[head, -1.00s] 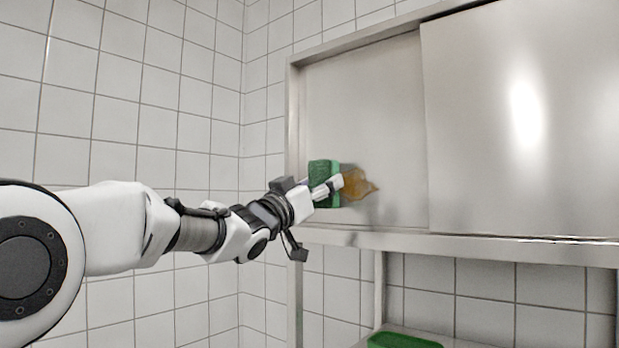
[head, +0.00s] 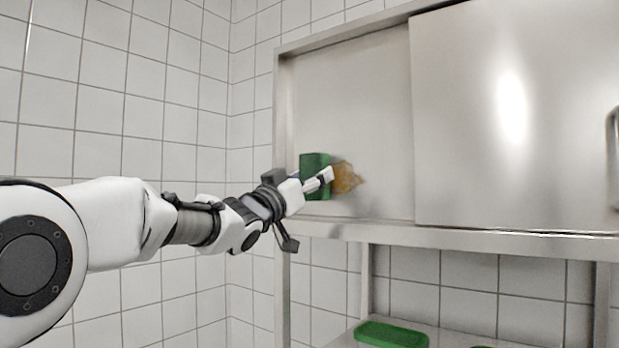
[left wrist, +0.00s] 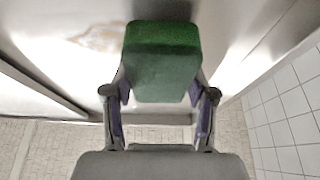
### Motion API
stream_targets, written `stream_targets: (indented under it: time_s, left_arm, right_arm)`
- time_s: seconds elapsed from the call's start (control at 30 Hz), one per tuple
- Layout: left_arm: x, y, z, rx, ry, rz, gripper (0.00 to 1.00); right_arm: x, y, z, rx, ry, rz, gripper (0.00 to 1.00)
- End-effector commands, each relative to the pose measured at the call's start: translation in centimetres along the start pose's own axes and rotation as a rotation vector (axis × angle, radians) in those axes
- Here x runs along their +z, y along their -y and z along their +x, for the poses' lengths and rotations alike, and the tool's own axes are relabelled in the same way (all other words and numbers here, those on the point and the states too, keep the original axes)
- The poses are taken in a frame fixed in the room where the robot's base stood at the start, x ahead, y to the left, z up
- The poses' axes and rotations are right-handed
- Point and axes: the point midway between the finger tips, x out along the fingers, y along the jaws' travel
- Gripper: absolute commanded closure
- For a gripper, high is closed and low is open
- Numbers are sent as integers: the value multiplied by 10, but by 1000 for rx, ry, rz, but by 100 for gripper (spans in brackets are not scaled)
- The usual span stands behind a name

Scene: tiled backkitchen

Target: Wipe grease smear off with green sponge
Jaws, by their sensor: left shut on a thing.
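The green sponge (head: 315,177) is held in my left gripper (head: 322,181), at the left part of the cabinet front. In the left wrist view the sponge (left wrist: 163,60) sits between both fingers of the left gripper (left wrist: 160,98). The brown grease smear (head: 347,178) is on the left cabinet door (head: 365,110), just right of the sponge. It also shows in the left wrist view (left wrist: 98,37) as a pale brown patch beside the sponge. Whether the sponge touches the door I cannot tell. My right gripper is not in view.
The right sliding door (head: 470,130) overlaps the left one and has a handle (head: 614,150). The cabinet's lower ledge (head: 450,238) runs below the doors. A green tray (head: 392,335) lies on the shelf underneath. Tiled walls (head: 130,80) stand at left and behind.

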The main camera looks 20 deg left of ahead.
Motion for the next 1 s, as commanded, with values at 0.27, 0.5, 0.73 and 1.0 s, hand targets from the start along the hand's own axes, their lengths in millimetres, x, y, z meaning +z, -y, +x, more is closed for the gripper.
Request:
stream_targets:
  time_s: [0.27, 0.5, 0.73, 1.0]
  left_arm:
    - [2, 0, 5, 0, -1, 0, 71]
    - [4, 0, 10, 0, 0, 0, 71]
    - [5, -1, 12, 0, 0, 0, 71]
    - [6, -26, 10, 2, -1, 1, 71]
  right_arm:
    - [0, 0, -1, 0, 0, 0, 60]
    - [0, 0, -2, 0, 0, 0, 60]
    - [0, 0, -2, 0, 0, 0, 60]
    - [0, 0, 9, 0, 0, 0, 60]
